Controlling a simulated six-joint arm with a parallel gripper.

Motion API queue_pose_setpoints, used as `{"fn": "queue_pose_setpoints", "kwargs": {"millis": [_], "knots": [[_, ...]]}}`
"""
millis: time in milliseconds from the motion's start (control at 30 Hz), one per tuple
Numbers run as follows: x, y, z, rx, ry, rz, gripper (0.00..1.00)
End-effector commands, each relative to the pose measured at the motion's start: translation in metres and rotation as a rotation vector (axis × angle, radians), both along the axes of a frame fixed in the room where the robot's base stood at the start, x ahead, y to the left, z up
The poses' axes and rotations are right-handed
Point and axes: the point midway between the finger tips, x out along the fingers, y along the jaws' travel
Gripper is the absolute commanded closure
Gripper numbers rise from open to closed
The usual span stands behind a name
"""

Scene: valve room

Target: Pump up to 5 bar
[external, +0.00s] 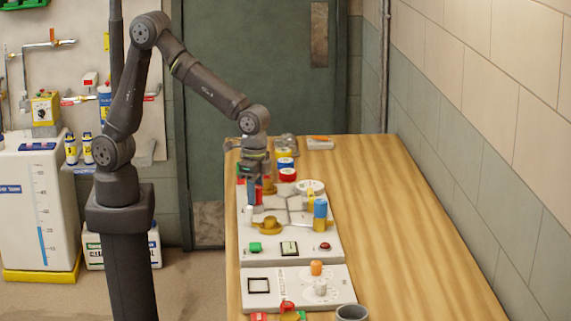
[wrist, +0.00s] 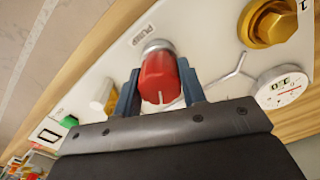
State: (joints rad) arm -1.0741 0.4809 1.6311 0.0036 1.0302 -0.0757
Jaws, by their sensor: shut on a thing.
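In the wrist view a red knob (wrist: 159,78) with a white line on it sits on the white panel (wrist: 215,60), by the printed word PUMP. My gripper (wrist: 160,90) has a blue finger on each side of the knob and is shut on it. In the external view my gripper (external: 253,184) is over the far left part of the panel (external: 325,245) and partly hides the red knob (external: 259,198). A round white gauge (wrist: 282,87) is to the right in the wrist view. Its needle is too small to read surely.
A brass hexagonal fitting (wrist: 266,22) is near the gauge. The panel also bears a yellow part (external: 270,226), a blue and yellow cylinder (external: 320,214), a green button (external: 255,247) and a red button (external: 325,246). A second panel (external: 335,290) lies nearer. The table's right side (external: 410,240) is clear.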

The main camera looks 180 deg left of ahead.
Motion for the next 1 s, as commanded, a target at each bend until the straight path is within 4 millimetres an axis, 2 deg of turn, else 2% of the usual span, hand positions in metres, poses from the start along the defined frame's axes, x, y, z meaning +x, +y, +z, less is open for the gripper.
{"fn": "queue_pose_setpoints", "kwargs": {"millis": [1000], "knots": [[0.0005, -0.0001, 0.0010, 0.002, 0.000, -0.963, 0.85]]}}
